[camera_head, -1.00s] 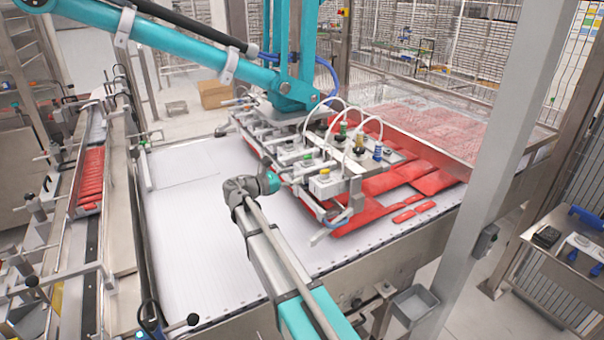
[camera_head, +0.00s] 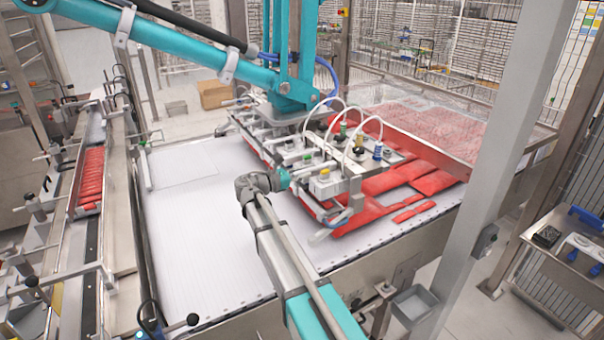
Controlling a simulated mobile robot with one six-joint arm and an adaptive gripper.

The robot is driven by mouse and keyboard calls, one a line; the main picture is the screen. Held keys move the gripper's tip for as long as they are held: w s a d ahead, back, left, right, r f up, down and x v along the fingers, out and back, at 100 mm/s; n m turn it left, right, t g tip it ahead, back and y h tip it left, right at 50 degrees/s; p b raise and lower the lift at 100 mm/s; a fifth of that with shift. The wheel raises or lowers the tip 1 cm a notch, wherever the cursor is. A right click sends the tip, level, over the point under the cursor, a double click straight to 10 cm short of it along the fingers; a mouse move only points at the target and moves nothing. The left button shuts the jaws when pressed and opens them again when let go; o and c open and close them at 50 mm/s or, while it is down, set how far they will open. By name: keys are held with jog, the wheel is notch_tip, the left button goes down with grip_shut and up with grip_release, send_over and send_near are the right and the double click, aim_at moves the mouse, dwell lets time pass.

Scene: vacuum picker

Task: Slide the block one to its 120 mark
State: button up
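The vacuum picker head (camera_head: 325,180) hangs low over the red packs, with small grey units and coloured knobs along its bars. I cannot tell which part is block one, and no 120 mark or scale is readable. My arm reaches up from the bottom, and its wrist (camera_head: 260,182) is just left of the picker head. My gripper (camera_head: 284,180) is at the head's near left edge. Its fingers cannot be made out, nor can contact with the head.
Red packs (camera_head: 405,188) lie under and right of the head on the white conveyor bed (camera_head: 200,240). The bed's left part is clear. A teal picker arm (camera_head: 190,48) crosses above. A grey post (camera_head: 485,160) and a wire fence stand at right.

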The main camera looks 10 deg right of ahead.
grip_shut()
jog(key=shift+s, duration=0.1)
jog(key=shift+s+d+f, duration=0.1)
jog(key=shift+s+d, duration=0.15)
jog(key=shift+s, duration=0.5)
jog(key=o, duration=0.7)
grip_release()
jog(key=shift+s, duration=0.1)
jog(key=shift+a, duration=0.1)
jog(key=v, duration=1.1)
jog(key=shift+a, duration=0.35)
